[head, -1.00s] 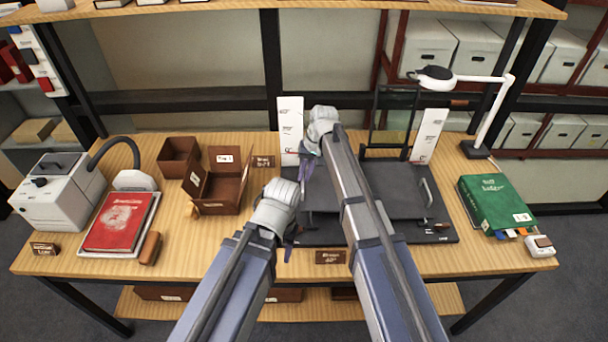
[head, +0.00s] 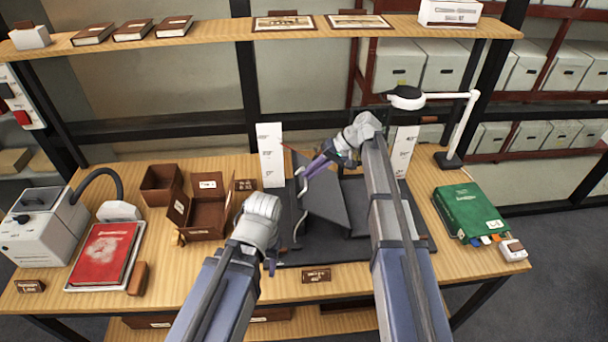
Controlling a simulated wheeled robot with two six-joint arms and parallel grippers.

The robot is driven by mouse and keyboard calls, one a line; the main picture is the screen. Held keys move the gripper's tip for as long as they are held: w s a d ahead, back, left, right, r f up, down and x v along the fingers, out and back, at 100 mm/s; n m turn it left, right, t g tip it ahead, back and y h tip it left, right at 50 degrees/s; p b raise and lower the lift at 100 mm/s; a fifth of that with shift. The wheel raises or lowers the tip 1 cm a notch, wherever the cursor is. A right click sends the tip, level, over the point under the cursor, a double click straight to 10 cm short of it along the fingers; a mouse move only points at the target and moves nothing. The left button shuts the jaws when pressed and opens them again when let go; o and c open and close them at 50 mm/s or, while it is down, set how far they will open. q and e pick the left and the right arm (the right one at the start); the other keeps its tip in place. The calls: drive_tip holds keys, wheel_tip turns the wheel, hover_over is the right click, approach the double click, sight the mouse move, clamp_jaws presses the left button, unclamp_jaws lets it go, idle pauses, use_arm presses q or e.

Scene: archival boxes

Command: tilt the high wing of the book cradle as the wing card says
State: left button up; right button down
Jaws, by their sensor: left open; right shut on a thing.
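The book cradle (head: 290,255) is a dark grey board on the table, right of the middle. One of its wings (head: 328,203) stands tilted up steeply, its left edge raised. A pale curved handle (head: 298,220) shows along the left side. My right gripper (head: 309,172) reaches across to the raised edge and is shut on the wing's handle there; the fingers partly hide the grip. My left gripper (head: 271,266) is open and empty, low by the cradle's front left corner. A small brown card (head: 316,276) lies at the table's front edge; I cannot read it surely.
White marked uprights stand behind the cradle at left (head: 270,155) and right (head: 404,150). Open brown boxes (head: 203,215) stand left of it. A green book (head: 468,210) and a white lamp (head: 462,125) are at right. A red book (head: 104,252) lies at left.

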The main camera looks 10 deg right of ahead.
drive_tip(key=shift+d+r, duration=0.15)
drive_tip(key=shift+d, duration=0.4)
drive_tip(key=c, duration=0.9)
unclamp_jaws()
drive_tip(key=shift+d, duration=0.1)
drive_tip(key=p+v, duration=0.6)
drive_tip(key=v, duration=0.1)
drive_tip(key=shift+d+r, duration=0.15)
drive_tip(key=shift+r, duration=0.2)
